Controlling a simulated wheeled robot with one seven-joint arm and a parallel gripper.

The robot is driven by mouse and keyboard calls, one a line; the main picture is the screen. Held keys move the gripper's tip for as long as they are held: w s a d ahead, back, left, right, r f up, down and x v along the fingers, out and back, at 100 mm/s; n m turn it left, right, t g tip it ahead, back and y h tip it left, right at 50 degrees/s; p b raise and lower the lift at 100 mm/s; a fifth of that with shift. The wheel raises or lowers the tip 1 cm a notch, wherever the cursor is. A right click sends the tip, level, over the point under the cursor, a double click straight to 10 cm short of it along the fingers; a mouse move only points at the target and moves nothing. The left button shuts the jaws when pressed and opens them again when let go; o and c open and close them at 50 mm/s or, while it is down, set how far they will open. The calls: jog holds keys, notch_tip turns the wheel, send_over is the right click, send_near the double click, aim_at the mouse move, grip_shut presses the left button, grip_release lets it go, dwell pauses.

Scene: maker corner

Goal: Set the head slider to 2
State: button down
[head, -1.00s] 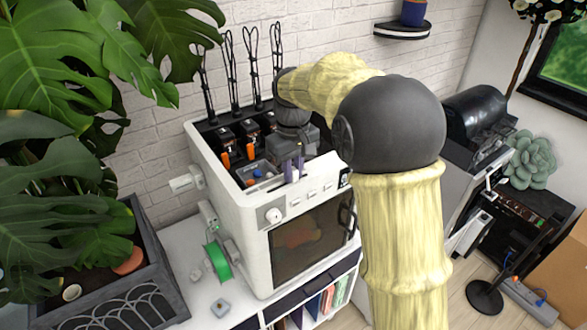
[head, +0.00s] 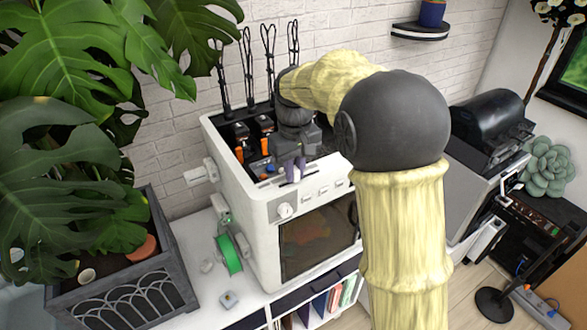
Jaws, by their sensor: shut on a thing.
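The white machine (head: 262,235) stands on a white cabinet, with a row of black tool heads (head: 240,131) with orange parts in its open top. My gripper (head: 292,174) points down at the front of that top, near the front rim, behind the row of front buttons. Its jaws are shut on a small part there, which I take to be the head slider. The jaws hide this part, and I cannot read any scale marks or its position. A small blue piece (head: 271,168) shows just left of the jaws.
A round knob (head: 285,210) and a dark window (head: 315,240) are on the machine's front. A planter (head: 120,285) with large leaves stands at left. Black cable loops (head: 247,65) rise behind the heads.

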aim_at(295, 167)
jog(key=c, duration=1.4)
grip_release()
jog(key=shift+o, duration=0.2)
jog(key=shift+r, duration=0.1)
notch_tip(295, 167, up, 17)
jog(key=shift+w+r+b, duration=0.15)
jog(key=shift+b, duration=0.3)
jog(key=shift+w, duration=0.1)
